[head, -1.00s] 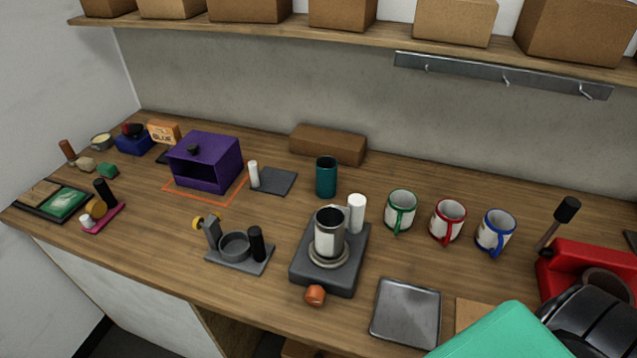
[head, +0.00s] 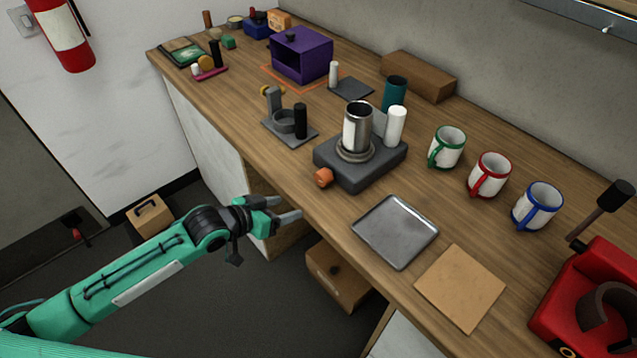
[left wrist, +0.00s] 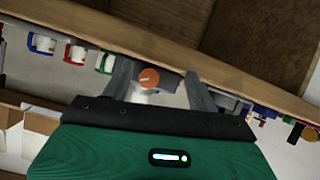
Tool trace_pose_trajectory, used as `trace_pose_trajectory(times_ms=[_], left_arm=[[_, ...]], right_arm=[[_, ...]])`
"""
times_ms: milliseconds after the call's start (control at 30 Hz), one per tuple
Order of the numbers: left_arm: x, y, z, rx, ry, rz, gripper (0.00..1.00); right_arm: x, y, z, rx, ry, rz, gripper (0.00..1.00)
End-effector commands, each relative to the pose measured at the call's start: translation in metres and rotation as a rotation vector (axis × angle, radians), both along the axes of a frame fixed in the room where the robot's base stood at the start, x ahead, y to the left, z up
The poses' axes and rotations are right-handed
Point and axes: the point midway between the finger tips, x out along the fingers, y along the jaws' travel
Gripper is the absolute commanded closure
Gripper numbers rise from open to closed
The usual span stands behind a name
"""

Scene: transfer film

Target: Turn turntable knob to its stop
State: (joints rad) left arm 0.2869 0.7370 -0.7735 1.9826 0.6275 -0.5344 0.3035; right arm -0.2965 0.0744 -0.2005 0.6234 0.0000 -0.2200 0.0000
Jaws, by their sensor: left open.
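The turntable (head: 380,172) is a dark grey block near the counter's front edge, with a metal cup (head: 357,128) standing on its round plate and a white cylinder (head: 395,125) at its far right side. Its orange knob (head: 323,177) sits on the front face; a pale mark shows on it in the left wrist view (left wrist: 149,78). My left gripper (head: 284,209) is open and empty, in front of the counter, lower than the knob and apart from it. In the left wrist view the knob appears between the two fingers (left wrist: 160,88). My right gripper is out of view.
A metal tray (head: 395,231) and a brown square board (head: 460,287) lie right of the turntable. Several mugs stand behind them, including a green one (head: 449,147). A grey stand (head: 290,123) is to the left. The counter's front edge (head: 305,215) is close to the gripper.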

Motion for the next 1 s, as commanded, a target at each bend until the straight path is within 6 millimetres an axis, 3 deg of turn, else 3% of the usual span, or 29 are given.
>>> trace_pose_trajectory(times_ms=[100,400,667,1000], left_arm=[[-0.014,-0.008,0.032,-0.03,-0.012,-0.068,0.41],[0.002,0.015,0.06,-0.104,-0.011,-0.074,0.41],[0.011,0.01,0.061,-0.123,-0.008,-0.072,0.41],[0.043,-0.03,0.042,-0.122,-0.009,-0.071,0.41]], right_arm=[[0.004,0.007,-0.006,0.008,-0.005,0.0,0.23],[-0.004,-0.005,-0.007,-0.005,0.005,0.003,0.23],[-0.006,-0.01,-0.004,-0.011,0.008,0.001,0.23],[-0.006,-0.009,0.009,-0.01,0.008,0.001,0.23]])
